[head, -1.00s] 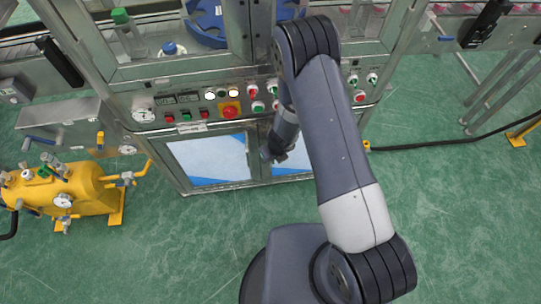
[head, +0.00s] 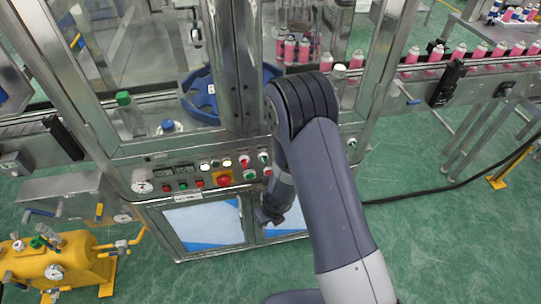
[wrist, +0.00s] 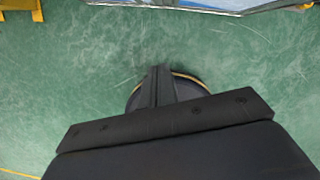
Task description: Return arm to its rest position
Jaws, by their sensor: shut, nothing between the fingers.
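My arm reaches up the middle of the head view and bends down in front of the crimping machine (head: 215,150). My gripper (head: 265,217) hangs low before the machine's lower doors, partly hidden by the arm. In the wrist view my gripper (wrist: 160,72) points down over the green floor with its two dark fingers together. Nothing is held between them. A dark round shape with a yellowish rim shows behind the fingers.
A control panel with a red button (head: 224,179) sits above the lower doors (head: 203,223). A yellow tank unit (head: 50,262) stands at left. A conveyor (head: 470,68) carries several pink cans at right. A black cable (head: 450,187) crosses the floor. Green floor in front is open.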

